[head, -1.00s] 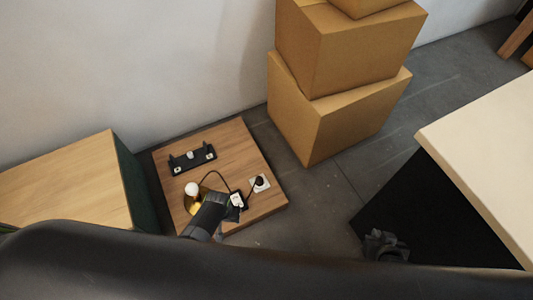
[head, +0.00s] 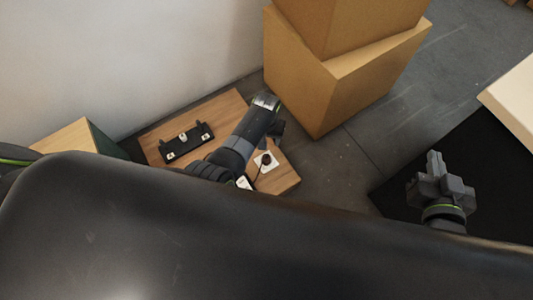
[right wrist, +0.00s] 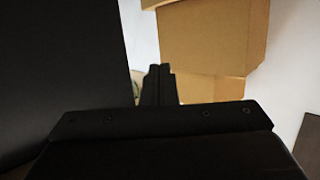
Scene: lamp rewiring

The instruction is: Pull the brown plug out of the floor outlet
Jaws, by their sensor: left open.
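The dark plug (head: 265,159) sits in the white floor outlet (head: 272,166) at the right part of the low wooden platform. A dark cord runs from it toward a partly hidden white-and-black piece (head: 244,182). My left arm reaches over the platform, and my left gripper (head: 278,131) hangs just above and behind the outlet, apart from the plug; it is open, and its fingertips are hard to make out. My right gripper (head: 433,163) is far off to the right, beside the pale table; its fingers look together and empty in the right wrist view (right wrist: 160,75).
A black holder (head: 187,143) with white sockets lies on the wooden platform (head: 222,108). Stacked cardboard boxes (head: 345,75) stand close behind and to the right. A wooden-topped cabinet (head: 68,139) is at left. Grey floor (head: 335,165) is clear right of the platform.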

